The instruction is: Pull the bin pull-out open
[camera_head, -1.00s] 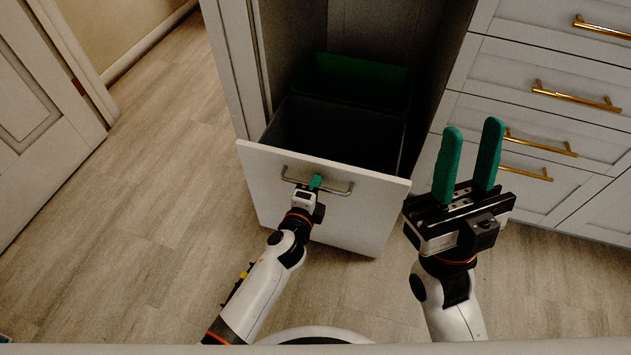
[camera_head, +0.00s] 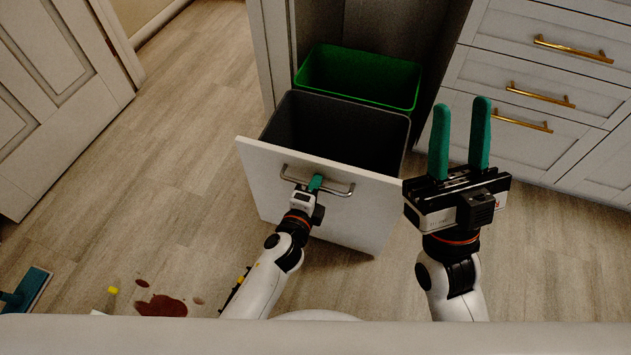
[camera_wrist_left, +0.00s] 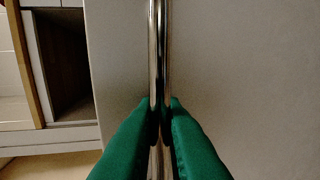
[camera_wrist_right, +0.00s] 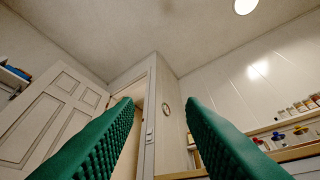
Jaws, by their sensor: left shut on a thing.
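The bin pull-out has a white front panel (camera_head: 350,215) and stands well out from its cabinet. A grey bin (camera_head: 340,128) sits behind the panel, and a green bin (camera_head: 360,78) sits further back. A metal bar handle (camera_head: 338,191) crosses the panel. My left gripper (camera_head: 315,183) is shut on this handle. In the left wrist view, the green fingers (camera_wrist_left: 161,108) close around the metal bar (camera_wrist_left: 158,45). My right gripper (camera_head: 460,135) is raised, open and empty, to the right of the panel. Its spread fingers (camera_wrist_right: 162,115) also show in the right wrist view.
White drawers (camera_head: 545,75) with brass handles stand at the right. A panelled door (camera_head: 55,90) is at the left. On the floor at lower left are a reddish-brown spill (camera_head: 162,306) and a teal-headed tool (camera_head: 28,290). The floor left of the panel is clear.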

